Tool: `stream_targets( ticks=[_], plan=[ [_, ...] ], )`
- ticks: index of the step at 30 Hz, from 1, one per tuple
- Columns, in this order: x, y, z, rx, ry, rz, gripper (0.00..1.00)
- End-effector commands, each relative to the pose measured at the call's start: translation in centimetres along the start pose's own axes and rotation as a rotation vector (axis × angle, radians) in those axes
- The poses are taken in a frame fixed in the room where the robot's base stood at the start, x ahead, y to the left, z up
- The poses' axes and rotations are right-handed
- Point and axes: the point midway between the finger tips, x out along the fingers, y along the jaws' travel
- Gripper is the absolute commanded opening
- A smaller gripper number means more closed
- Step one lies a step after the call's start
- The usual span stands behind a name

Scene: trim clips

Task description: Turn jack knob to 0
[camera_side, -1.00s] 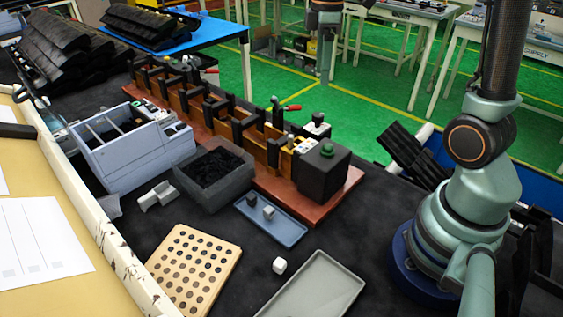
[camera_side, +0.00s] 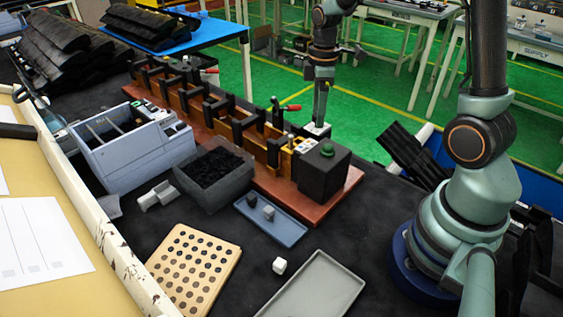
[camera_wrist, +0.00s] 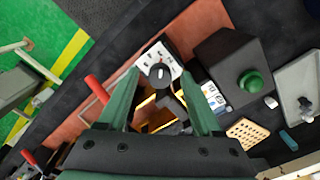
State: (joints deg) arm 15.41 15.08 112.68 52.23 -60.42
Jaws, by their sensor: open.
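The jack knob (camera_wrist: 158,78) is a dark round knob on a white dial plate (camera_wrist: 148,61), seen in the wrist view. The dial has small markings, too small to read, so I cannot tell the setting. My gripper (camera_wrist: 163,74) is open, with one green finger on each side of the knob. In the side view, my gripper (camera_side: 319,122) points down just above the white-topped knob block (camera_side: 317,131), and it hides most of the knob. I cannot tell whether the fingers touch the knob.
A black box with a green button (camera_side: 327,150) stands close in front of the knob. A red-handled clamp (camera_side: 288,108) is to the left, beside the wooden fixture (camera_side: 228,122) on a red-brown base. A blue tray (camera_side: 270,220) and a grey tray (camera_side: 312,288) lie nearer.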

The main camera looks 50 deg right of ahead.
Motion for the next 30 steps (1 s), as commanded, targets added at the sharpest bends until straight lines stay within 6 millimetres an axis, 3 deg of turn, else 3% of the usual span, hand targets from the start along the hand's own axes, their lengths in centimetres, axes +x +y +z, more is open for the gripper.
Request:
stream_targets(
  ticks=[1,6,19,30],
  plan=[
    [-0.01,0.00,0.00,0.000,0.000,0.000,0.63],
    [-0.03,0.00,0.00,0.000,0.000,0.000,0.00],
    [-0.07,0.00,-0.01,0.068,0.000,0.000,0.00],
    [-0.10,0.00,-0.01,0.356,0.000,0.000,0.00]
  ],
)
